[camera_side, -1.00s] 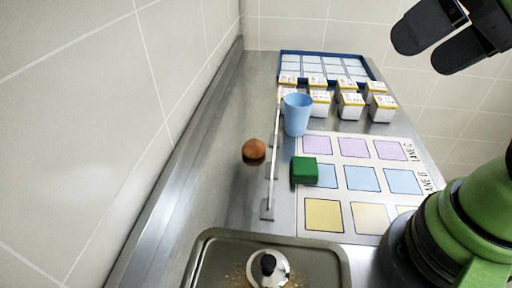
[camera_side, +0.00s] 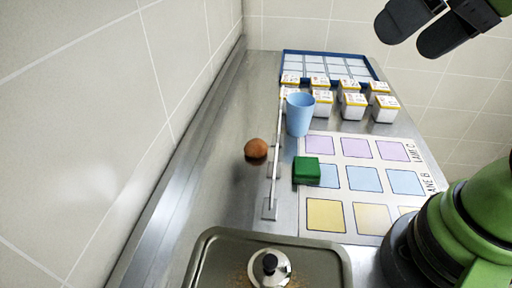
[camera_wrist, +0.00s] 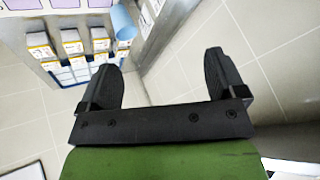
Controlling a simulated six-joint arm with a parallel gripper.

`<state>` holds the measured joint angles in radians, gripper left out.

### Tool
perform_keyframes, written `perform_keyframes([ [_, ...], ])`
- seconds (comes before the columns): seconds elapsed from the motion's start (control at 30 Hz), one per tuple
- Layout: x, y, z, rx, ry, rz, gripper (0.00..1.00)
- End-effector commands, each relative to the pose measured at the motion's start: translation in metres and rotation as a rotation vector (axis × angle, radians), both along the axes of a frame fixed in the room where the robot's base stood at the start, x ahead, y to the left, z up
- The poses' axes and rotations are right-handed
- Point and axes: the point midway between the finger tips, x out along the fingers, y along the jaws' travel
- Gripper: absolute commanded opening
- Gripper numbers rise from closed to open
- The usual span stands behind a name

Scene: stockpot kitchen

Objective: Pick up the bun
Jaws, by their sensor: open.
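The bun (camera_side: 256,149) is a small brown round thing on the steel counter, left of a thin metal rail in the side view. My gripper (camera_side: 418,32) is at the top right of the side view, high above the counter and well apart from the bun. In the wrist view my gripper (camera_wrist: 160,78) shows two dark fingers spread wide with nothing between them. The bun does not show in the wrist view.
A thin rail (camera_side: 275,165) stands just right of the bun. A blue cup (camera_side: 299,116), green block (camera_side: 306,170), lane mat (camera_side: 345,150), several small boxes (camera_side: 384,108) and a blue-edged tray (camera_side: 284,66) lie beyond it. A metal tray (camera_side: 215,250) with a lidded item is in front.

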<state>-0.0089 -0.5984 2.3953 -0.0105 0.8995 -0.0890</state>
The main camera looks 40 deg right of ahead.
Motion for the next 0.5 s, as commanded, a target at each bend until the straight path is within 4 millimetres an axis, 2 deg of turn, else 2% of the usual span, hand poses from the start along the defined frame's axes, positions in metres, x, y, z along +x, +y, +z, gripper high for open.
perform_keyframes([
  [0.13,0.048,0.001,-0.001,-0.091,0.063,0.138,0.9],
  [0.27,0.092,0.004,-0.013,-0.169,0.111,0.277,0.9],
  [0.37,0.125,0.007,-0.03,-0.224,0.148,0.388,0.9],
  [0.5,0.168,0.011,-0.067,-0.29,0.198,0.545,0.9],
])
